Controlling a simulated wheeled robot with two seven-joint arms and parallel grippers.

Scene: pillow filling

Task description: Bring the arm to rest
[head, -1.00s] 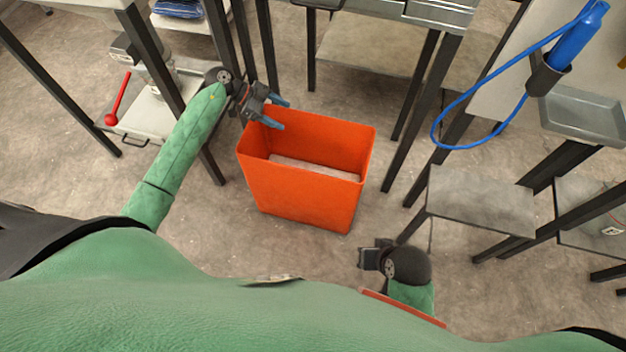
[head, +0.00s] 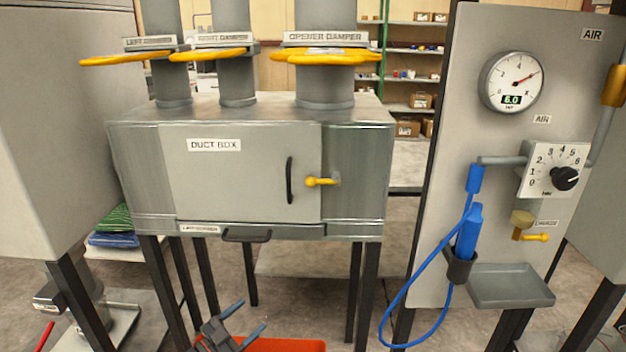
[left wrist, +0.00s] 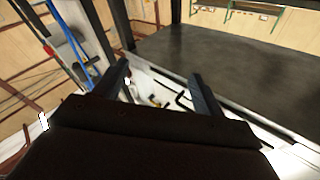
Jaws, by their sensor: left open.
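My left gripper (head: 246,322) is at the bottom of the head view, in front of and below the duct box. Its two blue-grey fingers are apart with nothing between them. In the left wrist view the same open fingers (left wrist: 158,85) stand apart and empty. An orange bin (head: 285,345) shows only its top edge at the bottom of the head view, beside the left gripper. The rest of the left arm is out of the picture. My right gripper is not in view.
The grey duct box (head: 250,170), with yellow handles above it, stands on dark legs ahead. The air panel (head: 520,150) is at the right, with a gauge, a dial, a blue nozzle (head: 468,232) on a hose and a grey tray (head: 510,285). Shelves stand behind.

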